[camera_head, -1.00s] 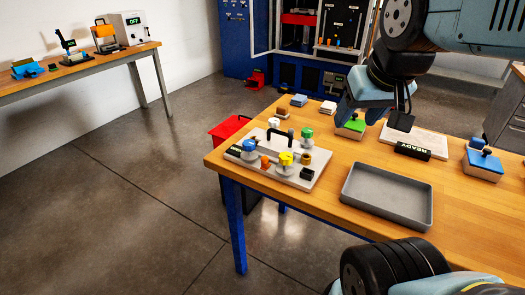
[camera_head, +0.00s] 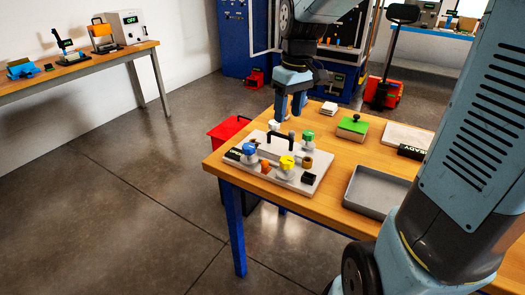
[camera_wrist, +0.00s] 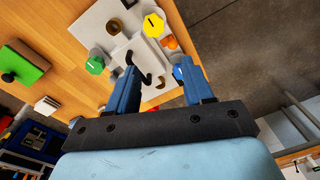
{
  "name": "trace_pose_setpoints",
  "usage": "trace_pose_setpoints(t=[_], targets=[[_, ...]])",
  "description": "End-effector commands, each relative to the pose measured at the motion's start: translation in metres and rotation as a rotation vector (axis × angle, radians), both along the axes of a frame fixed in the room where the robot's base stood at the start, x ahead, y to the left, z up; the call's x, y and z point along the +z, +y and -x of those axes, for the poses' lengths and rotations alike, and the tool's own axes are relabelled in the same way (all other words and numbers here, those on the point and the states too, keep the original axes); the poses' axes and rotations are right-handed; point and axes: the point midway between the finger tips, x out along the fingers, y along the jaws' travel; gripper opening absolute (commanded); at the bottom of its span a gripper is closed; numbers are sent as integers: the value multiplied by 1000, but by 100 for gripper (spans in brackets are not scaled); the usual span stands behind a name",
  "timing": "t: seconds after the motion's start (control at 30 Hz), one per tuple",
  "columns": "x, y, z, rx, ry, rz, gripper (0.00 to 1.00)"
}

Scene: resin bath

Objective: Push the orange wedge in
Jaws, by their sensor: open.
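The orange wedge (camera_head: 265,166) is a small piece on the light grey fixture plate (camera_head: 311,180), between the blue knob (camera_head: 249,150) and the yellow knob (camera_head: 287,163). In the wrist view the orange wedge (camera_wrist: 170,42) lies beside the yellow knob (camera_wrist: 154,25). Whether it is fully seated cannot be told. My gripper (camera_head: 291,112) is open and empty, fingers pointing down, at the far side of the plate. In the wrist view the black handle (camera_wrist: 143,72) shows between the fingers of my gripper (camera_wrist: 158,70).
The green knob (camera_head: 308,137), white knob (camera_head: 274,125) and brass-coloured ring (camera_head: 308,162) stand up from the plate. A grey tray (camera_head: 347,190) lies to the right. A green-topped block (camera_head: 352,129) stands behind it. A red box (camera_head: 229,127) is beyond the table's left edge.

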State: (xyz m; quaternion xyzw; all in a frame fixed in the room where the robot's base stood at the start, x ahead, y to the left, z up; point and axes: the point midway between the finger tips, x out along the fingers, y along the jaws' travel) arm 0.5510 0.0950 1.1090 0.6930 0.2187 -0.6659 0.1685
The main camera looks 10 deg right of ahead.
Motion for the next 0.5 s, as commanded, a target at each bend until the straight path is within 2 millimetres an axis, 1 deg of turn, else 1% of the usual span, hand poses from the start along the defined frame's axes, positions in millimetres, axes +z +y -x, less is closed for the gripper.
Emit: trace_pose_setpoints(t=[0.03, 0.1, 0.2, 0.33, 0.5], targets=[[-8, 6, -8, 28, 27, -11, 51], [-16, 13, -18, 66, 55, -28, 51], [-27, 22, -27, 113, 89, -48, 51], [-36, 30, -35, 153, 117, -67, 51], [-42, 33, -38, 168, 128, -76, 51]])
